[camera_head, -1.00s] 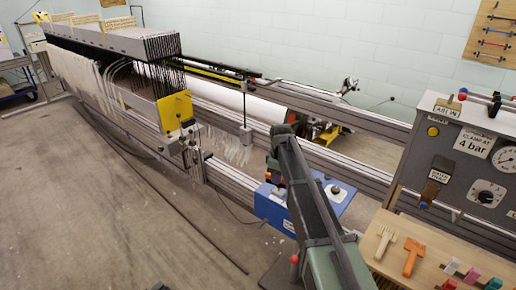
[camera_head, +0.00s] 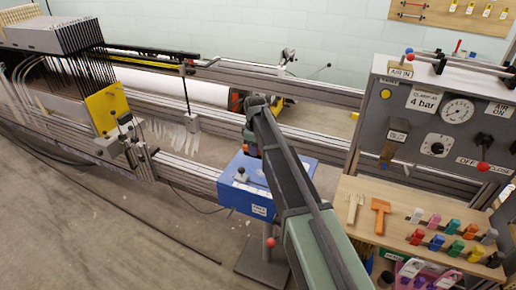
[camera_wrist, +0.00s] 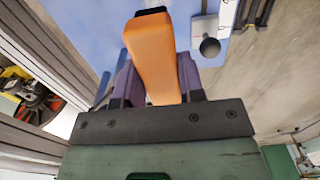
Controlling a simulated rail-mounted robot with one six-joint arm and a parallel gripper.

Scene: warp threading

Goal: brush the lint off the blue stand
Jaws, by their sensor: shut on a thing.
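The blue stand (camera_head: 282,172) is a box-shaped blue head on a post, right of the loom's rail in the head view. A white fitting and dark knob are on its top, and its blue surface also shows in the wrist view (camera_wrist: 85,25). My gripper (camera_wrist: 152,80) is shut on an orange-handled tool (camera_wrist: 155,60) with a dark end, held between purple fingers over the blue surface. In the head view my arm hides most of the gripper at the stand's back edge. The tool's working end and any contact are hidden. I cannot make out lint.
A wooden shelf (camera_head: 345,222) at right holds a pale fork-like tool (camera_head: 354,205), an orange tool (camera_head: 380,213) and several coloured clips. The grey control panel (camera_head: 455,125) stands behind it. The loom with a yellow plate (camera_head: 106,108) is at left. Open floor lies front left.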

